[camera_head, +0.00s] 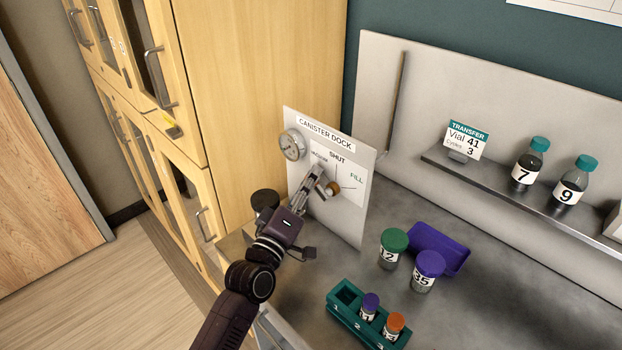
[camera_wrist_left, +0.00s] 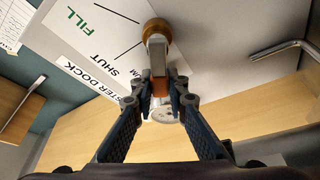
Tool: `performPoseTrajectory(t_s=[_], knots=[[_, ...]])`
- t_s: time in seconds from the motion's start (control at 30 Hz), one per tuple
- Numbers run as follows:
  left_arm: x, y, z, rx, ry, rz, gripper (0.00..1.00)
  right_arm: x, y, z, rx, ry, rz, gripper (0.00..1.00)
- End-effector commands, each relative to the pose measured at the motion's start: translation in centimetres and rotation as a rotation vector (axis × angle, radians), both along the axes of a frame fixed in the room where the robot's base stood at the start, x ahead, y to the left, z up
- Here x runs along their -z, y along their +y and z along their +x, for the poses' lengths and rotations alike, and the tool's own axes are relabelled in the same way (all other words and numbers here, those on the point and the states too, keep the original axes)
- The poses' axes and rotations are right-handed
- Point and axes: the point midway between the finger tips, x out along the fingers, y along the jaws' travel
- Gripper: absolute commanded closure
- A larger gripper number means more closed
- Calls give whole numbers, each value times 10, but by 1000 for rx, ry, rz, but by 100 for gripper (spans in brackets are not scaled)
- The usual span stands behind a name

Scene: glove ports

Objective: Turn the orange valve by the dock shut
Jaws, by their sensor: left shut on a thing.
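The valve (camera_head: 333,188) sits on the white dock panel (camera_head: 344,225) by the counter's left end. Its orange-brown hub also shows at the top of the left wrist view (camera_wrist_left: 157,31), with a pale lever (camera_wrist_left: 158,58) running down from it to an orange part between the fingers. My left gripper (camera_head: 318,178) is shut on this lever; its fingers also show on both sides of it in the wrist view (camera_wrist_left: 161,90). The lever points away from FILL and SHUT, toward the VACUUM side. The gripper partly hides the lever in the head view. My right gripper is not in view.
A round gauge (camera_head: 292,145) is on the panel, left of the valve. Jars with green (camera_head: 393,248) and purple (camera_head: 428,270) lids, a purple tray (camera_head: 440,250) and a green rack (camera_head: 343,311) stand on the counter. Wooden cabinets (camera_head: 250,80) rise behind the panel.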

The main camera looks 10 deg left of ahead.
Motion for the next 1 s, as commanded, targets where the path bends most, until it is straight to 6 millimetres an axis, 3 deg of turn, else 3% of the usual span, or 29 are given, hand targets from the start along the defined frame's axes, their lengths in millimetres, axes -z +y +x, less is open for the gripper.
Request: performPoseTrajectory(t_s=[0.43, 1.0], knots=[[0, -2, -1, 2, -59, 93, 100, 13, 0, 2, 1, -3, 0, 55], [-14, -17, -11, 3, -338, 517, 100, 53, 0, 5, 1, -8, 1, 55]])
